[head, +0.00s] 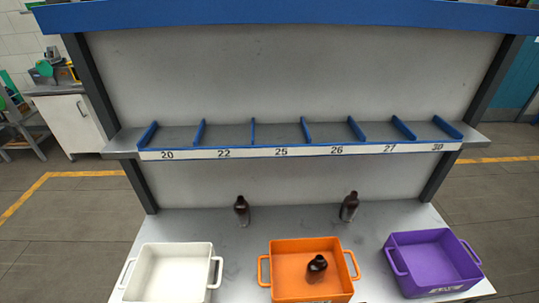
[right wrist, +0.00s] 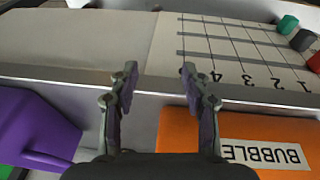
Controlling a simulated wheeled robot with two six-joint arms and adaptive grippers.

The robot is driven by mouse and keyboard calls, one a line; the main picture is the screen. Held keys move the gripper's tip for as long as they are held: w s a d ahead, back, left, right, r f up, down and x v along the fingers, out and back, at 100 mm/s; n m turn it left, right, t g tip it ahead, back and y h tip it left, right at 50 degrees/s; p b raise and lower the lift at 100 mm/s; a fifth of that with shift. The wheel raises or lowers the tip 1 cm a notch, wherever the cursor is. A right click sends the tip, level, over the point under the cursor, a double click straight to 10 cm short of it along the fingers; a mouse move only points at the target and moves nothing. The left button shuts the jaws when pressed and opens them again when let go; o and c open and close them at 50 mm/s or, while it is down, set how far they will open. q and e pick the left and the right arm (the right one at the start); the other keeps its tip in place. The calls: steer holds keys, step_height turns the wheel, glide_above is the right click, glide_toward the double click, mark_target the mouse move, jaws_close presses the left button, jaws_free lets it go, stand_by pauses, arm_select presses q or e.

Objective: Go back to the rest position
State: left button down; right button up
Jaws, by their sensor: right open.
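My right gripper (right wrist: 159,78) shows in the right wrist view with its two fingers apart and nothing between them. Neither gripper shows in the head view, and my left gripper is in no view. In the head view, one dark amber bottle (head: 242,211) stands on the grey table (head: 295,222) below the shelf. A second amber bottle (head: 349,207) stands to its right. A third amber bottle (head: 317,268) is inside the orange crate (head: 285,258).
A white crate (head: 172,272) stands left and a purple crate (head: 432,258) right. A shelf (head: 300,152) with numbered slots spans above. The right wrist view shows a purple bin (right wrist: 32,125), an orange surface labelled BUBBLE (right wrist: 190,130), a numbered grid (right wrist: 235,50) and small coloured blocks (right wrist: 287,24).

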steer(key=s+d+f+g+b, duration=0.1)
steer(key=s+f, duration=0.2)
steer(key=f, duration=0.6)
steer(key=s+d+f, duration=0.1)
steer(key=s+f, duration=0.3)
steer(key=f, duration=0.4)
steer(key=s+f, duration=1.2)
steer(key=s, duration=0.3)
steer(key=shift+f+g+b, duration=0.2)
steer(key=shift+g+b, duration=0.2)
